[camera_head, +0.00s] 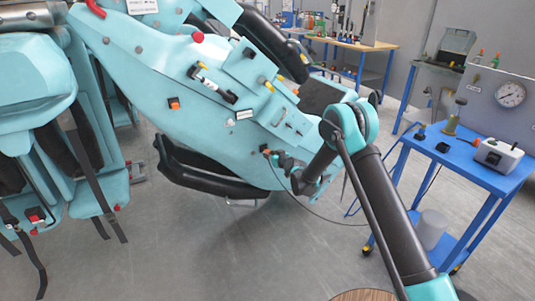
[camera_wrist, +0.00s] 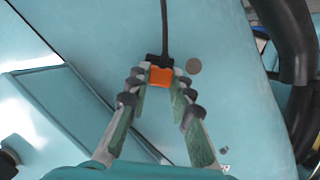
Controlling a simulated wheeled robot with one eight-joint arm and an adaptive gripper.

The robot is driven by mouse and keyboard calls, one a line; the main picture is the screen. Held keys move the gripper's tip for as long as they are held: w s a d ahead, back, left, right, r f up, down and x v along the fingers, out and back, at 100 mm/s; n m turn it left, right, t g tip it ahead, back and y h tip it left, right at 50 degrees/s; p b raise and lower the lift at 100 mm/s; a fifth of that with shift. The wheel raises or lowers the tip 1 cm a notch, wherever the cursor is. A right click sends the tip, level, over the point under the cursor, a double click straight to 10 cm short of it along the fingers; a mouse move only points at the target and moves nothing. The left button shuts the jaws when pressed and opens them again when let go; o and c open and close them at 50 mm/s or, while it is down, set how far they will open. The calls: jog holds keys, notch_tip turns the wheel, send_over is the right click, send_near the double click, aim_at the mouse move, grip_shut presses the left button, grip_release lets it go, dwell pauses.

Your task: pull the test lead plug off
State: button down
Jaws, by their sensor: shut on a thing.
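The test lead plug (camera_wrist: 160,60) is a small black body with a black cable running up from it in the wrist view. An orange block (camera_wrist: 161,77) sits directly against it; I cannot tell whether this is part of the plug or its socket. My gripper (camera_wrist: 160,80) is closed around them, with its jointed fingertips on both sides. In the head view my gripper (camera_head: 279,158) is at the lower side of the teal coaster car (camera_head: 170,80), beside a small orange spot (camera_head: 266,152). The thin black lead (camera_head: 310,211) hangs from there towards the trolley. The fingers partly hide the plug.
A blue trolley (camera_head: 470,165) with a gauge panel (camera_head: 500,100) and a white box (camera_head: 497,154) stands at the right. A light bin (camera_head: 431,229) is on its lower level. Teal seats (camera_head: 35,85) with dark straps are at the left. Grey floor lies open below the car.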

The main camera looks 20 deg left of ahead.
jog(key=shift+s+d, duration=1.55)
jog(key=shift+d, duration=0.2)
